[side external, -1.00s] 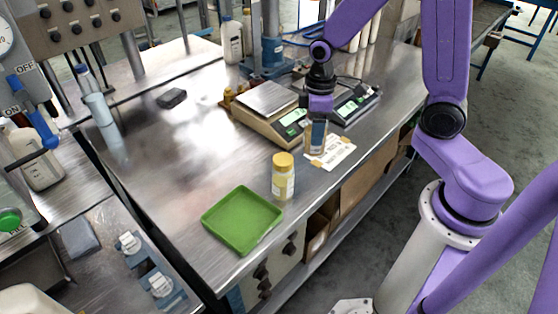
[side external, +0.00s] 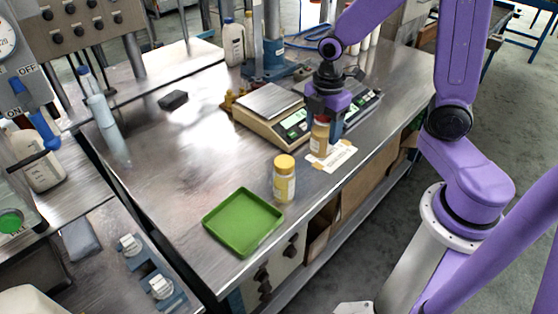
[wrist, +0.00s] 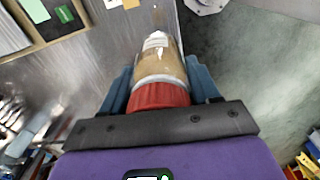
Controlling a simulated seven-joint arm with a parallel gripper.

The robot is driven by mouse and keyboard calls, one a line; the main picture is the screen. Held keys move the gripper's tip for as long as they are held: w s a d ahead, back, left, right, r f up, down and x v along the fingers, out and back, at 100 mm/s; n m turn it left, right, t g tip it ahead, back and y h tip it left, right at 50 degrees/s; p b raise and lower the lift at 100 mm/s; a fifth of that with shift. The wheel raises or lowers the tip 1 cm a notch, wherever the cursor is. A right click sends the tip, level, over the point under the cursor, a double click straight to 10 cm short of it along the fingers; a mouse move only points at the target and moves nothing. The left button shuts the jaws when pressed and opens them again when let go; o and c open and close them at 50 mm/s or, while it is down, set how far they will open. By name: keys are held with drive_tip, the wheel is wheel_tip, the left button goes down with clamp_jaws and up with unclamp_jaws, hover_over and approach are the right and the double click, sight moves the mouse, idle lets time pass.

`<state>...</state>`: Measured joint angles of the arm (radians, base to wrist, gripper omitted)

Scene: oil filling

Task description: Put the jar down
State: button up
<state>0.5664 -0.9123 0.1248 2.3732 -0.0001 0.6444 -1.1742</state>
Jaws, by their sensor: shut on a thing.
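My gripper (side external: 330,120) is shut on a jar (side external: 320,140) with amber contents and a red cap. In the wrist view the jar (wrist: 158,60) sits between the blue fingers (wrist: 160,88), its red cap nearest the camera and a white label on its side. In the side view it looks upright, just over or on the near end of a white paper (side external: 335,157) at the table's front edge. I cannot tell whether its base touches. A second jar (side external: 284,182) with a yellow cap stands on the steel table, left of and nearer than my gripper.
A green tray (side external: 243,246) lies at the table's front left corner. Beige scales (side external: 262,122) stand behind and left of my gripper, with another green display beside it. A dark block (side external: 173,100) lies farther back. The middle left of the table (side external: 185,155) is clear.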

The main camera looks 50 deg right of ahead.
drive_tip(key=w+f, duration=0.8)
drive_tip(key=w, duration=0.1)
drive_tip(key=w+f, duration=0.4)
drive_tip(key=w, duration=0.1)
drive_tip(key=shift+a, duration=0.25)
drive_tip(key=shift+f, duration=0.3)
drive_tip(key=shift+f, duration=0.15)
drive_tip(key=o, duration=1.1)
drive_tip(key=shift+f, duration=0.1)
drive_tip(key=shift+o, duration=0.2)
